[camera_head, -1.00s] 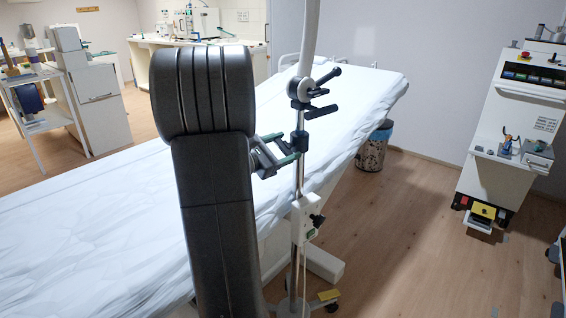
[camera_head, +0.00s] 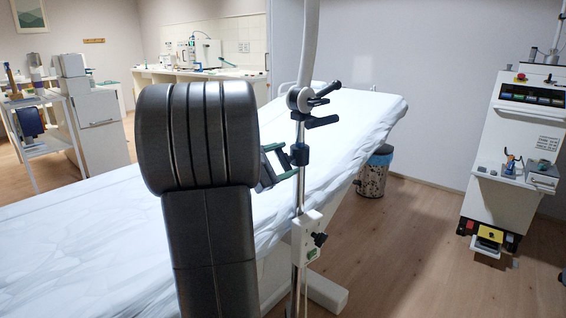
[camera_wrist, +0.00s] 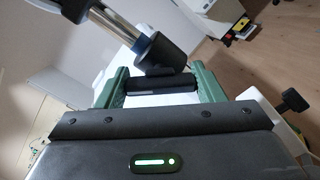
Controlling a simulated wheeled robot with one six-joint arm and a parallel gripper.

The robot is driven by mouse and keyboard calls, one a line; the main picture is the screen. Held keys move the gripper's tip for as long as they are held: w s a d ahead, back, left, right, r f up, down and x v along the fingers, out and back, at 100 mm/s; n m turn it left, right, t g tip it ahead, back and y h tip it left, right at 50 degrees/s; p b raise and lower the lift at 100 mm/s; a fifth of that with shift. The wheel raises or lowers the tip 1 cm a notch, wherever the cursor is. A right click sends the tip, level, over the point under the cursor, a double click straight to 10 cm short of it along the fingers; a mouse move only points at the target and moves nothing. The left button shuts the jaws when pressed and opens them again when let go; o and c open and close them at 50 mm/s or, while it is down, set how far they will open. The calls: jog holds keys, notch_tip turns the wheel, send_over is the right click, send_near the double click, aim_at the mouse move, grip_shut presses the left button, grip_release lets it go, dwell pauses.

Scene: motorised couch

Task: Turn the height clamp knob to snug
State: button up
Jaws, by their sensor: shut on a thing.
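A metal pole (camera_head: 299,193) stands beside the couch. The dark height clamp (camera_head: 299,155) is a collar around it; in the wrist view the clamp (camera_wrist: 162,53) is just beyond my fingers. My gripper (camera_head: 283,158) is at the left side of the clamp, behind my dark arm. In the wrist view my gripper (camera_wrist: 160,86) has its two green fingers either side of a black knob (camera_wrist: 160,85) on the clamp, and is shut on it. The knob's far side is hidden by the collar. How tight the knob is cannot be seen.
Above the clamp is a pivot head with black levers (camera_head: 320,97). Below it is a white box (camera_head: 306,238) with another black knob (camera_head: 320,239). The white-sheeted couch (camera_head: 90,250) lies behind. A bin (camera_head: 373,172) and a white machine (camera_head: 516,150) stand right, with clear floor between.

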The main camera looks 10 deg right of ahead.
jog(key=o, duration=1)
jog(key=p+v, duration=0.2)
jog(key=v, duration=1.1)
jog(key=shift+s+a, duration=0.2)
jog(key=shift+a, duration=0.15)
jog(key=b+x, duration=0.2)
jog(key=x, duration=1.2)
jog(key=shift+a, duration=0.15)
